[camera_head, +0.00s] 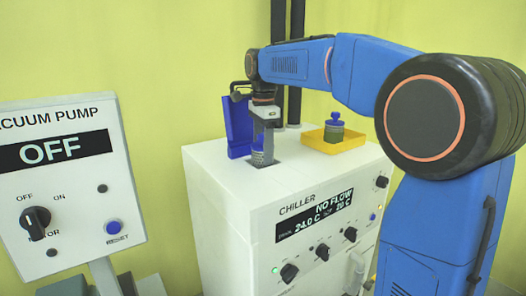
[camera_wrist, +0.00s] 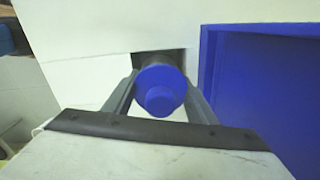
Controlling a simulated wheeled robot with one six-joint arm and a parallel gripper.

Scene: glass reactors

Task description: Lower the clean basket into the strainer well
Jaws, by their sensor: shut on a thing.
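My gripper (camera_head: 264,138) points down over the chiller top and is shut on the blue knob of the clean basket. The basket's grey mesh body (camera_head: 260,157) shows below the fingers, at the strainer well (camera_head: 277,163), a dark square opening. Its lower end appears to be at or inside the opening; how deep I cannot tell. In the wrist view the blue knob (camera_wrist: 160,92) sits between both fingers and hides most of the basket. Part of the dark well (camera_wrist: 146,57) shows behind it. The blue lid (camera_head: 237,127) stands open beside the well.
A yellow tray (camera_head: 356,146) on the chiller's (camera_head: 215,172) right holds another basket (camera_head: 334,130) with a blue knob and dark body. The chiller display reads NO FLOW. A vacuum pump panel (camera_head: 70,190) reading OFF stands at left. Dark vertical pipes (camera_head: 295,105) rise behind.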

